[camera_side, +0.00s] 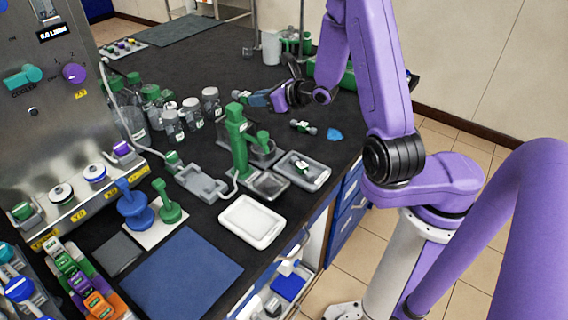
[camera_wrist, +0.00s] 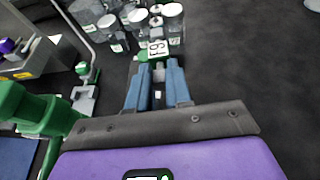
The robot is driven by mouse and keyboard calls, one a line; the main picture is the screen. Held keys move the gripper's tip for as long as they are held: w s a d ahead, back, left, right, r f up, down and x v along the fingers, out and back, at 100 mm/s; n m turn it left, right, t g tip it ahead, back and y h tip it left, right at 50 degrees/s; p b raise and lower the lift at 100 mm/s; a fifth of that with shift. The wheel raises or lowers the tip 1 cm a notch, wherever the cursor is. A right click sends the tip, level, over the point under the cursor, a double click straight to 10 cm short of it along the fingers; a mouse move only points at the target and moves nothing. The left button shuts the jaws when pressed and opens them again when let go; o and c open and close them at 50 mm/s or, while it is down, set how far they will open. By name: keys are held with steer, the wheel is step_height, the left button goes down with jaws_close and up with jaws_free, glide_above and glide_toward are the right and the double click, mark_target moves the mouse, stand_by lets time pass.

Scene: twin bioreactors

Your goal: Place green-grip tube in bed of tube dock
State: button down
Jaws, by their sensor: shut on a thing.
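My gripper (camera_side: 262,99) is raised over the dark bench, behind the green column, with its blue fingers shut. In the wrist view the gripper (camera_wrist: 156,85) holds a small piece with a green part and a white label, apparently the green-grip tube (camera_wrist: 156,48). Its green end (camera_side: 241,95) shows at the fingertips in the side view; the rest is largely hidden. A grey block with a recess, apparently the tube dock (camera_side: 201,184), lies on the bench, nearer the side camera and apart from the gripper. It shows partly in the wrist view (camera_wrist: 84,102).
A tall green column (camera_side: 238,143) stands between gripper and dock. Several lidded jars (camera_side: 191,113) stand left of the gripper. A thin hose (camera_side: 112,104) runs from the steel machine toward the dock. A white tray (camera_side: 252,222) lies in front.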

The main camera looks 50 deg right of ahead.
steer(key=s+a+r+n+y, duration=0.2)
steer(key=s+a+r, duration=0.3)
steer(key=r, duration=0.4)
steer(key=shift+s+g+y, duration=0.3)
steer(key=shift+y, duration=0.1)
stand_by(0.6)
